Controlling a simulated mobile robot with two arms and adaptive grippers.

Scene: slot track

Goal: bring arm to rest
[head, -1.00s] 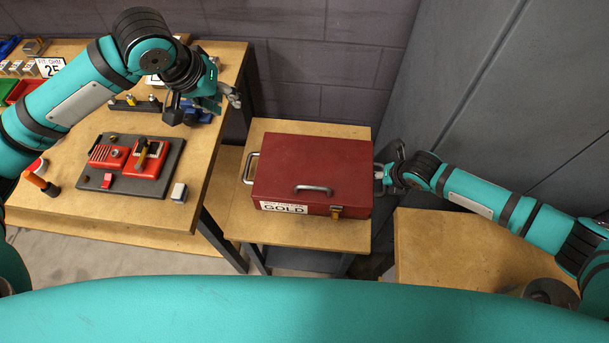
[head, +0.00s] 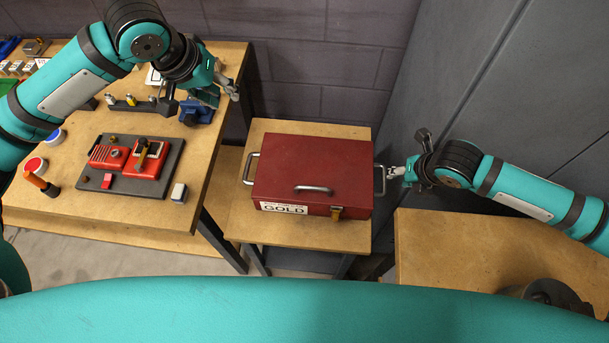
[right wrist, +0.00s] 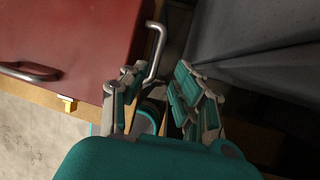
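The dark red metal case (head: 310,170) with a "GOLD" label sits closed on a small wooden stand. Its right side handle (head: 380,181) is beside my right gripper (head: 395,172), whose fingertips are close to it. In the right wrist view my right gripper (right wrist: 158,76) has its fingers spread, with the bent handle (right wrist: 156,48) near the fingertips and nothing clamped. Whether they touch is unclear. My left gripper (head: 222,92) hangs over the back right of the workbench; its finger opening is unclear.
The workbench (head: 100,215) at left holds a dark board (head: 168,182) with red devices, a blue clamp-like item (head: 197,112), buttons and a red-handled tool (head: 40,182). A grey panel stands behind my right arm.

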